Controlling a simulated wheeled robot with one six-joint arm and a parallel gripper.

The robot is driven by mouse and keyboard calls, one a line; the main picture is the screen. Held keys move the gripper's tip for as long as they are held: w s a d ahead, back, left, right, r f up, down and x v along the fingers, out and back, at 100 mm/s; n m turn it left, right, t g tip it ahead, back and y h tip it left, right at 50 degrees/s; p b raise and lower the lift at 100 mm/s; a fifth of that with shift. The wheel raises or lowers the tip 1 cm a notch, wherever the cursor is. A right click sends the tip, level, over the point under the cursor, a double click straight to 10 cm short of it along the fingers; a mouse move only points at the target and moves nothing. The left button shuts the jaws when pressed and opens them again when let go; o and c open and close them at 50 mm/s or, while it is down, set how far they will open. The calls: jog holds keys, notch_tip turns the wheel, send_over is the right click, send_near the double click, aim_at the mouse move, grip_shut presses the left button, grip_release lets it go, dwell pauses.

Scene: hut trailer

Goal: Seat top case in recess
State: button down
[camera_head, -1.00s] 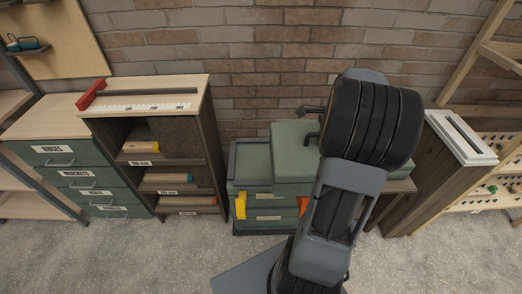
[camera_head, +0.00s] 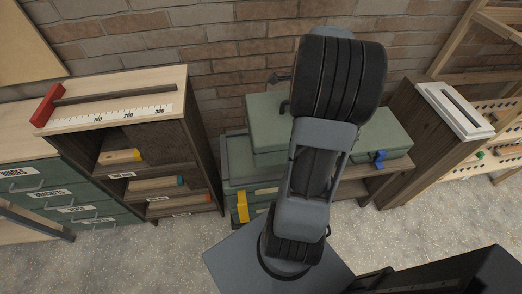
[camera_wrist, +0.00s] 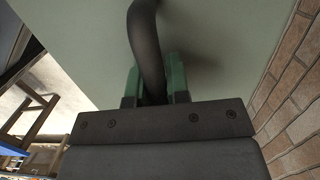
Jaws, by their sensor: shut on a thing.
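The top case (camera_head: 268,122) is pale green and sits over the stacked lower case (camera_head: 238,160), offset to its right. Its right part is hidden behind my arm. In the wrist view its flat green surface (camera_wrist: 230,40) fills the upper middle. My gripper (camera_wrist: 154,88) is shut on the case's dark curved handle (camera_wrist: 145,25), between two green finger pads. In the head view my arm hides most of the gripper. The recess is hidden under the case, and I cannot tell whether the case touches the stack.
Another green case (camera_head: 388,134) with a blue latch (camera_head: 379,159) lies on the bench at right. A wooden shelf unit (camera_head: 188,120) stands close at left. A dark wood cabinet (camera_head: 403,105) stands at right. A brick wall (camera_head: 215,45) is behind.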

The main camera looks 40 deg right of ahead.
jog(key=shift+s+f+b, duration=0.2)
jog(key=shift+f+b, duration=0.25)
jog(key=shift+f, duration=0.1)
jog(key=shift+w+f+b, duration=0.15)
jog(key=shift+f+b, duration=0.55)
jog(key=shift+f, duration=0.05)
notch_tip(320, 180, down, 7)
jog(key=b, duration=0.7)
jog(key=shift+w+a+f, duration=0.15)
jog(key=shift+w+f, duration=0.15)
jog(key=shift+w, duration=0.05)
jog(key=w+f, duration=0.1)
jog(key=w, duration=0.1)
jog(key=w+a+f, duration=0.1)
jog(key=w, duration=0.2)
jog(key=w+a+f, duration=0.1)
jog(key=w, duration=0.1)
jog(key=shift+w+a+f, duration=0.15)
jog(key=shift+a+f, duration=0.05)
jog(key=w+a+f, duration=0.1)
jog(key=w+f, duration=0.4)
jog(key=f, duration=0.4)
jog(key=shift+a+b, duration=0.3)
jog(key=shift+b, duration=0.05)
jog(key=shift+w+f, duration=0.1)
jog(key=shift+f, duration=0.1)
